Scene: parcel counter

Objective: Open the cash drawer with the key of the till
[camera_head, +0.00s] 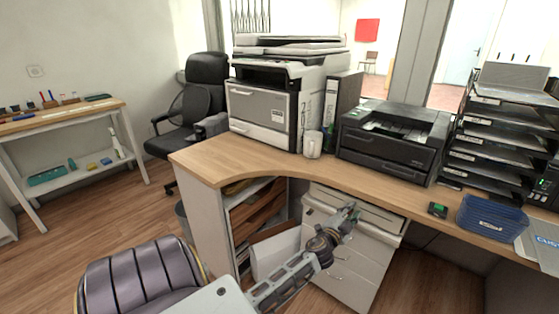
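My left gripper (348,213) reaches from below up to the top front of a pale drawer cabinet (362,264) under the counter. Its fingers are small and overlap the cabinet's upper part, so I cannot tell whether they are open or shut, or touch it. The cabinet has several drawers with small handles. Its top drawer (380,219) is partly behind my gripper, and I cannot tell whether it stands slightly out. No till, key or keyhole can be made out. My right gripper is not in view.
The curved wooden counter (206,165) overhangs the cabinet. On it stand a large copier (262,107), a white mug (313,145), a black printer (388,143), paper trays (503,137) and a blue basket (491,216). A purple-grey chair (135,280) is at lower left.

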